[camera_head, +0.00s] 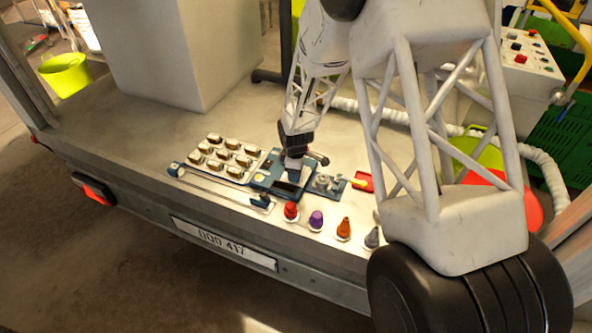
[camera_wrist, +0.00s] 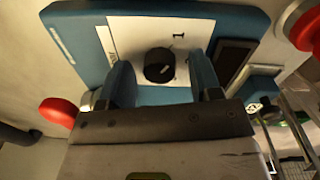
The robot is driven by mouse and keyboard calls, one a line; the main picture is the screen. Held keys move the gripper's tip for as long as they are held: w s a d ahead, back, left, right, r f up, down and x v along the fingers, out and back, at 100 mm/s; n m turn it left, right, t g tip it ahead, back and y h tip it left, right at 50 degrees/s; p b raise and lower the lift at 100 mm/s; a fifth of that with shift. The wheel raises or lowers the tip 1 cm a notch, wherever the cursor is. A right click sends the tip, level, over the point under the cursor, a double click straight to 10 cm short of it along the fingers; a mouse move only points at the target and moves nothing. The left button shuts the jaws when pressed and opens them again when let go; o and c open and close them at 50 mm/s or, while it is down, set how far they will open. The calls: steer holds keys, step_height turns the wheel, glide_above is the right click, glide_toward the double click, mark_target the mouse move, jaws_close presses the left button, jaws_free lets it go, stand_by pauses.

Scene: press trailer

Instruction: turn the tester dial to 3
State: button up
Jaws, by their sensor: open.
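The tester is a blue box with a white face (camera_wrist: 118,42), seen close up in the wrist view. Its round black dial (camera_wrist: 158,66) carries a light pointer mark. A numeral 1 shows on the face just above and right of the dial; other numerals are not readable. My gripper (camera_wrist: 161,75) is open, with one blue finger on each side of the dial in the picture. I cannot tell whether the fingers touch it. In the head view the tester (camera_head: 262,182) lies on the trailer bed under my gripper (camera_head: 292,172), which hides the dial.
A tray of several brown-topped pieces (camera_head: 219,157) lies left of the tester. A long bar (camera_head: 222,189) runs in front. Red (camera_head: 290,210), purple (camera_head: 316,219) and orange (camera_head: 343,228) knobs stand near the front edge. A small red tray (camera_head: 362,181) is at right.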

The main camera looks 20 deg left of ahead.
steer(key=c, duration=0.9)
steer(key=shift+c, duration=0.2)
